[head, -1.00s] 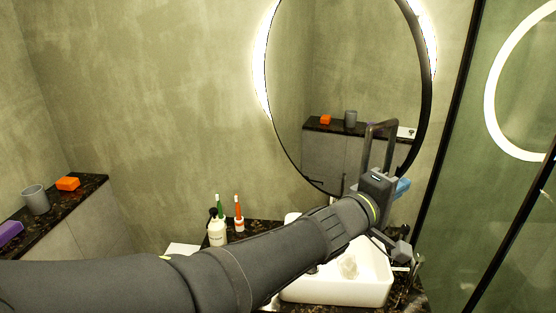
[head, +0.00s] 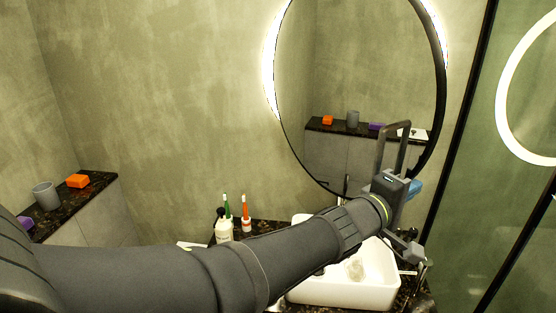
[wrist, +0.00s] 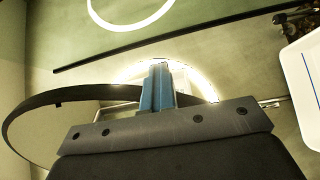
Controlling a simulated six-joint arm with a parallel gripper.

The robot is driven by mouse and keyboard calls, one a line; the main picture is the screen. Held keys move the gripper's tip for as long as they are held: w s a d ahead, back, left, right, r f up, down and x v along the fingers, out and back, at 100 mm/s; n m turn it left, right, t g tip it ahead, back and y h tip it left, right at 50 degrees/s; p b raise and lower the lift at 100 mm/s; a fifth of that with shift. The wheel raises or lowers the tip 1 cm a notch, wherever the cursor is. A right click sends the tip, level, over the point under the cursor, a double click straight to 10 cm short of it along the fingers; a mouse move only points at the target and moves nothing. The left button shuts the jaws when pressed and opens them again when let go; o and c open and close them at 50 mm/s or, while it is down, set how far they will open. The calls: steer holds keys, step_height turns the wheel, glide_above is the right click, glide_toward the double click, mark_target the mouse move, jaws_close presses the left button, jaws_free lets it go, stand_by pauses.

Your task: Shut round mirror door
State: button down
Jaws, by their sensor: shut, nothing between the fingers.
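The round mirror door (head: 355,65) has a black rim and hangs on the wall in the head view. It stands ajar, its right edge off the wall and a lit ring glowing behind it. My gripper (head: 416,188) is at the mirror's lower right edge, above the sink. In the wrist view its blue fingers (wrist: 160,88) are together with nothing between them. The mirror's dark rim (wrist: 45,98) curves out to the left there, with the glow on the wall behind the fingers. I cannot tell whether the fingers touch the mirror; my gripper hides part of the rim.
A white sink (head: 343,288) is below my gripper on a dark counter. A bottle (head: 224,231) and toothbrushes (head: 246,215) stand left of it, close to my arm. A glass panel with a black frame (head: 462,130) is at the right. A ledge at left holds a cup (head: 45,195) and orange block (head: 77,181).

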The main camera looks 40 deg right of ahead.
steer(key=shift+w+d+r+n+t, duration=0.15)
steer(key=shift+w+n+t, duration=0.1)
steer(key=shift+w, duration=0.25)
steer(key=shift+w+d+r+n+t, duration=0.15)
steer(key=shift+w+t, duration=0.1)
steer(key=shift+w, duration=0.25)
steer(key=w+d, duration=0.4)
steer(key=d, duration=0.9)
steer(key=w+d, duration=0.3)
steer(key=d, duration=1.1)
steer(key=s+a, duration=0.9)
steer(key=a, duration=0.1)
steer(key=shift+d+f, duration=0.1)
steer(key=w+d, duration=0.9)
steer(key=d, duration=0.1)
steer(key=shift+s+a+f, duration=0.1)
steer(key=shift+s+a, duration=0.2)
steer(key=shift+a, duration=0.35)
steer(key=shift+s+a+r, duration=0.1)
steer(key=shift+s+a, duration=0.25)
steer(key=shift+a, duration=0.25)
steer(key=shift+s+a+f, duration=0.1)
steer(key=shift+s+a, duration=0.2)
steer(key=shift+a, duration=0.35)
